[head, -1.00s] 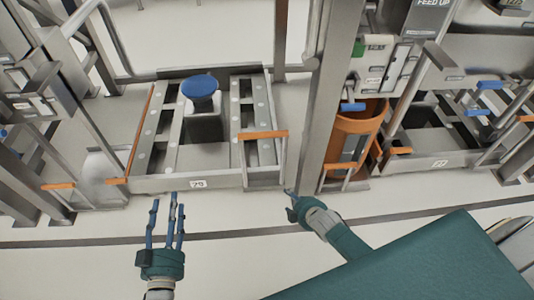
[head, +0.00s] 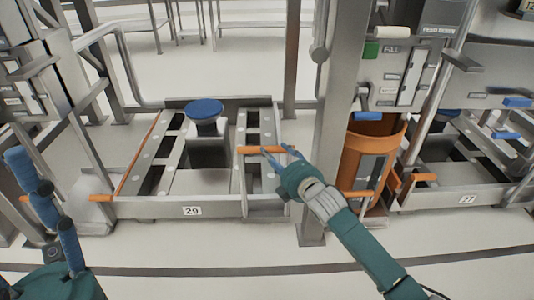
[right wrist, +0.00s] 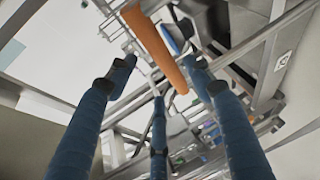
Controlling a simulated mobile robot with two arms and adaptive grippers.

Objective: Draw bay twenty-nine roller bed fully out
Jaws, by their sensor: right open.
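The bay twenty-nine roller bed (head: 150,207) is a grey low frame with a 29 plate on its front bar, at left centre in the head view. An orange handle (head: 258,150) stands on its right front section. My right gripper (head: 279,155) is open at the right end of this handle. In the right wrist view the orange bar (right wrist: 155,42) runs between and beyond the spread blue fingers of the right gripper (right wrist: 160,82); contact cannot be told. My left gripper (head: 45,205) is open and empty at the lower left, close to the camera.
A blue-topped grey block (head: 205,112) stands on the bed. An orange bin (head: 367,160) is right of a grey post (head: 330,110). The bay 27 bed (head: 450,197) lies further right. The floor (head: 200,250) in front is clear.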

